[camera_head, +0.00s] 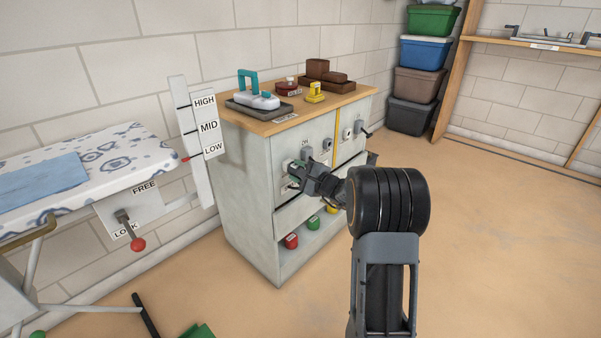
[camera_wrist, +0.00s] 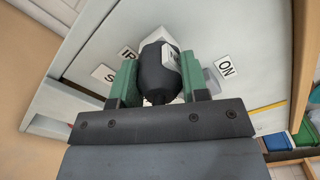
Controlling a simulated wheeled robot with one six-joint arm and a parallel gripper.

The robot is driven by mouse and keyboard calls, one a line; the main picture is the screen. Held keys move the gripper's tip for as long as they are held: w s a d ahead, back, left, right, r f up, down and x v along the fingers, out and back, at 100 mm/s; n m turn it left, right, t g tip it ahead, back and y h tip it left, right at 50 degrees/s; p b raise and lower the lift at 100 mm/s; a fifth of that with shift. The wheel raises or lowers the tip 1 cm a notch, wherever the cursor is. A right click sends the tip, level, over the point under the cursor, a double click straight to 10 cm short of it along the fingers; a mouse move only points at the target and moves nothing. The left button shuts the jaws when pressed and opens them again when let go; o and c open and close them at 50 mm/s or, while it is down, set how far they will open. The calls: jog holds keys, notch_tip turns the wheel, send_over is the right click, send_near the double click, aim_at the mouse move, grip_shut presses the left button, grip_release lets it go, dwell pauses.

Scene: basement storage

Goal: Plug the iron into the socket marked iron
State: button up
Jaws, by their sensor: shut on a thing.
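The iron (camera_head: 262,101), white with a teal handle, stands on a dark tray (camera_head: 240,112) on top of the cabinet. My gripper (camera_head: 300,172) is at the cabinet's front, near its left side. In the wrist view my gripper (camera_wrist: 160,68) has its green fingers shut on a black plug (camera_wrist: 158,76) with a small white tag. The plug points at a pale socket (camera_wrist: 165,36) on the panel, which it mostly covers. I cannot tell whether it is inserted.
The wooden cabinet top (camera_head: 270,127) also holds brown blocks (camera_head: 322,78) and a yellow object (camera_head: 315,93). An ironing board (camera_head: 110,160) stands left. Floor at right is clear.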

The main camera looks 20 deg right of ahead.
jog(key=shift+w+a, duration=0.15)
jog(key=shift+w, duration=0.2)
jog(key=o, duration=1.1)
jog(key=p+v, duration=0.4)
jog(key=v, duration=1)
